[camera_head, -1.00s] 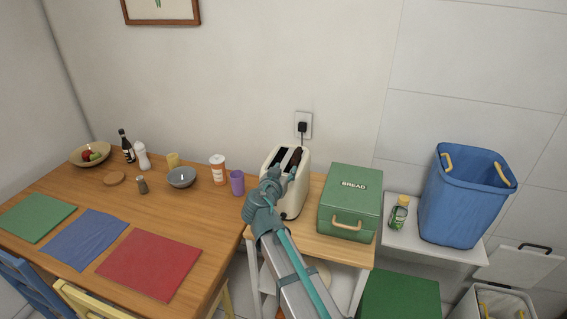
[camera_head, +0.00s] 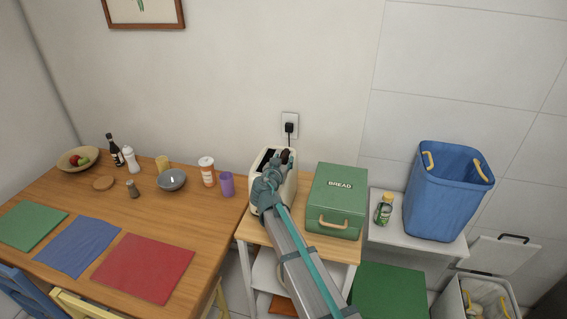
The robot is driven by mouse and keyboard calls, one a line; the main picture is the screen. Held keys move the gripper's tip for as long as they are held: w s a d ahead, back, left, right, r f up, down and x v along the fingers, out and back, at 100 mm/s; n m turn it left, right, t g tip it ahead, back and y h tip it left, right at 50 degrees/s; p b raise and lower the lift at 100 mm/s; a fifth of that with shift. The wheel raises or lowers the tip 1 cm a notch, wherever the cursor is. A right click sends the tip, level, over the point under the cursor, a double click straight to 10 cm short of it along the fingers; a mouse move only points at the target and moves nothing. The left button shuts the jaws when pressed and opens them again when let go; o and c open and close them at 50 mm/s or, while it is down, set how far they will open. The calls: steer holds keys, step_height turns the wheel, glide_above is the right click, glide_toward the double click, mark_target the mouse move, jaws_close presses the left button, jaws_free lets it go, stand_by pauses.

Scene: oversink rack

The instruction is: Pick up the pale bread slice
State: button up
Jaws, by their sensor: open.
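I cannot make out a pale bread slice in this view. The cream toaster (camera_head: 257,178) stands on the small wooden-topped cart, near the wall. A dark brown piece (camera_head: 286,155) shows at the far end of its right slot; I cannot tell whether it is bread. The far end of the left slot looks dark and empty. My gripper (camera_head: 277,167) is open over the top of the toaster, and it and my arm hide much of the slots. I cannot tell whether the fingers touch anything.
The green bread box (camera_head: 342,195) stands close to the right of the toaster. A purple cup (camera_head: 227,184) and an orange-white jar (camera_head: 207,172) stand on the dining table to the left. A socket with a plug (camera_head: 290,127) is on the wall behind. A blue bin (camera_head: 447,205) is farther right.

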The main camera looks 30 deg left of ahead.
jaws_close()
steer(key=shift+r, duration=0.1)
stand_by(0.3)
